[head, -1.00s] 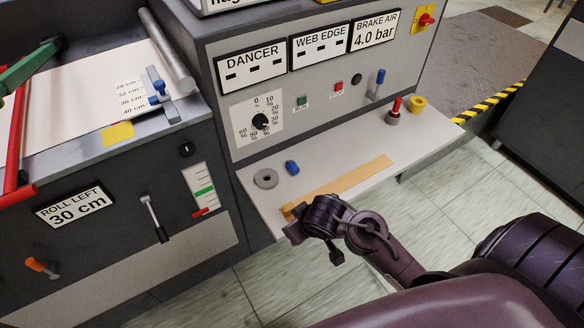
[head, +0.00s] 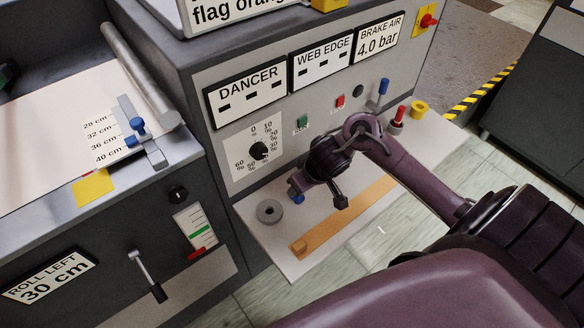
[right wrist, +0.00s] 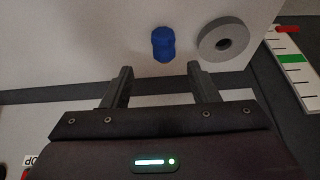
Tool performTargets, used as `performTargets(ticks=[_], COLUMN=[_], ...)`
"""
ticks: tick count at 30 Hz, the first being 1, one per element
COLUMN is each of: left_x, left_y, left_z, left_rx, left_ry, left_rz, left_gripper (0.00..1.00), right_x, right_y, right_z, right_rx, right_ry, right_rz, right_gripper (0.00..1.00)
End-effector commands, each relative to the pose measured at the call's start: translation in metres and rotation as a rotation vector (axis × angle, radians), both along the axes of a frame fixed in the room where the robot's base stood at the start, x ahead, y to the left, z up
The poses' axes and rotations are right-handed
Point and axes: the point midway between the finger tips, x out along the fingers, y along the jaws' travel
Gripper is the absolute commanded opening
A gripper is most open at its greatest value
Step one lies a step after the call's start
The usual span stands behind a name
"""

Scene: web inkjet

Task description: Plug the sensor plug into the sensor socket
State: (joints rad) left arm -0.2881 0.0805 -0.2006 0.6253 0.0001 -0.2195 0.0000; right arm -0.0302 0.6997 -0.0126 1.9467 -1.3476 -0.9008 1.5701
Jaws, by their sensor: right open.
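A small blue plug (right wrist: 163,44), likely the sensor plug, stands on the light shelf. In the right wrist view it is just beyond the gap between the open fingers of my right gripper (right wrist: 160,70), which holds nothing. In the head view the blue plug (head: 298,198) shows only in part under my right gripper (head: 300,186). A grey ring (head: 270,211) with a dark hole lies beside the plug; it also shows in the right wrist view (right wrist: 223,40). A black round fitting (head: 358,91) is on the panel; I cannot tell whether it is the sensor socket.
A wooden strip (head: 345,215) lies along the shelf (head: 287,262). The panel above has a dial (head: 258,151), a green button (head: 302,122), a red button (head: 340,102) and a blue-topped lever (head: 382,87). A red-handled tool (head: 399,117) and yellow cup (head: 419,108) stand at the shelf's far end.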

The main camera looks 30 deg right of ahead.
Motion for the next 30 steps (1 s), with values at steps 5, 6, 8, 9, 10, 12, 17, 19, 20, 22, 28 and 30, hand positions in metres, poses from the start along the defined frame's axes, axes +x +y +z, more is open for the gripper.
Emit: performTargets(ticks=[5,6,8,9,10,12,17,19,20,22,28,30], left_x=[-0.021,-0.025,-0.029,-0.030,-0.029,-0.027,-0.012,-0.006,-0.004,-0.003,-0.006,-0.008], left_y=[0.001,0.001,0.002,0.002,0.002,0.002,0.001,0.000,0.000,0.000,0.000,0.000], left_z=[-0.014,-0.018,-0.023,-0.026,-0.028,-0.030,-0.030,-0.029,-0.029,-0.028,-0.029,-0.029], left_rx=[0.002,0.002,0.003,0.003,0.003,0.003,0.001,0.000,-0.001,0.000,0.000,0.000], left_ry=[0.028,0.034,0.040,0.041,0.041,0.038,0.017,0.008,0.005,0.003,0.008,0.011], left_rz=[0.000,0.000,0.000,0.000,0.000,0.000,0.000,0.000,0.000,0.000,0.000,0.001], left_gripper=[0.36,0.36,0.36,0.36,0.36,0.36,0.36,0.36,0.36,0.36,0.36,0.36], right_x=[0.007,0.009,0.012,0.015,0.016,0.020,0.023,0.023,0.023,0.023,0.022,0.022], right_y=[0.003,0.004,0.006,0.007,0.007,0.007,0.007,0.007,0.007,0.007,0.007,0.007], right_z=[-0.023,-0.029,-0.039,-0.045,-0.048,-0.055,-0.060,-0.059,-0.059,-0.059,-0.059,-0.059], right_rx=[0.000,0.001,0.001,0.001,0.000,0.000,0.000,-0.001,-0.001,-0.001,-0.001,-0.001], right_ry=[0.000,0.000,0.001,0.000,0.000,-0.001,-0.002,-0.002,-0.002,-0.002,-0.002,-0.001], right_rz=[-0.001,0.000,0.000,0.000,0.000,0.000,0.001,0.002,0.002,0.002,0.002,0.002], right_gripper=[0.54,0.54,0.54,0.54,0.54,0.54,0.54,0.54,0.54,0.54,0.28,0.19])
